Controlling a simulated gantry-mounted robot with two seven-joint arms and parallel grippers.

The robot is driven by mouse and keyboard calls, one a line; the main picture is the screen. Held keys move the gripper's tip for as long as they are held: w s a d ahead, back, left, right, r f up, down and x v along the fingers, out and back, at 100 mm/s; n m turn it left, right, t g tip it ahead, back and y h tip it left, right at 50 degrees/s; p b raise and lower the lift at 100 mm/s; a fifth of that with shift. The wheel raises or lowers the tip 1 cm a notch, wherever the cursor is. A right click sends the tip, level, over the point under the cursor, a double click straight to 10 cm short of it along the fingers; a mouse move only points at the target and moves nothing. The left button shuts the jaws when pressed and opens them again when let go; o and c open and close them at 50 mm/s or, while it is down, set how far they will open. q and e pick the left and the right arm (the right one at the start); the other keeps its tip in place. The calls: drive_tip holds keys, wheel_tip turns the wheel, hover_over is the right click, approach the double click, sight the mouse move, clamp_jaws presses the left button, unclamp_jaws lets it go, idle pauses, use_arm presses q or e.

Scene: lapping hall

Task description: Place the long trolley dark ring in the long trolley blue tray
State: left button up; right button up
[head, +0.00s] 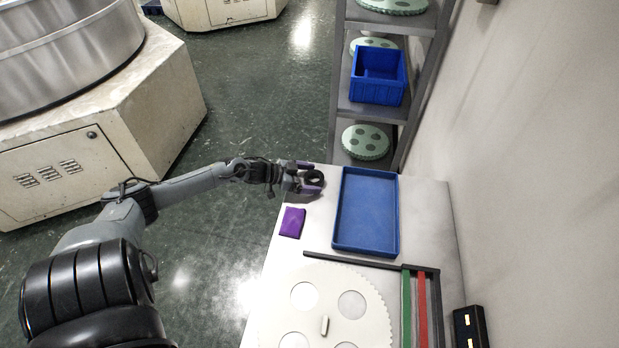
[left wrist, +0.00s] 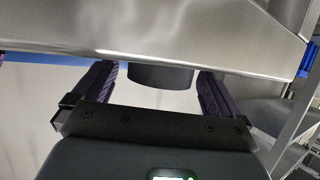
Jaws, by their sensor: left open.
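The dark ring (head: 314,177) is at the far left corner of the long trolley top (head: 425,215). My left gripper (head: 309,179) is open around it, one finger on each side. In the left wrist view the ring (left wrist: 160,77) shows as a dark band between the two fingers (left wrist: 158,88), with a gap on both sides. The long trolley blue tray (head: 394,240) lies empty just right of the gripper. My right gripper is not in view.
A purple block (head: 291,222) lies left of the tray. A pale toothed disc (head: 330,275) and dark, green and red strips (head: 421,300) lie nearer. A shelf rack with a blue bin (head: 378,88) stands behind; a wall is at the right.

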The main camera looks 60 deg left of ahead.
use_arm(q)
drive_tip(key=shift+f+b, duration=0.2)
drive_tip(key=shift+b, duration=0.4)
use_arm(e)
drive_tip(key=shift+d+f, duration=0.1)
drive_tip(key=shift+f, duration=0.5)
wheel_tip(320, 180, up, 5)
drive_tip(key=p, duration=0.4)
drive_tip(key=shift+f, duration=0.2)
use_arm(q)
drive_tip(key=v, duration=1.1)
drive_tip(key=shift+d+r+p, duration=0.15)
drive_tip(key=shift+r+p, duration=0.1)
drive_tip(key=shift+p, duration=0.15)
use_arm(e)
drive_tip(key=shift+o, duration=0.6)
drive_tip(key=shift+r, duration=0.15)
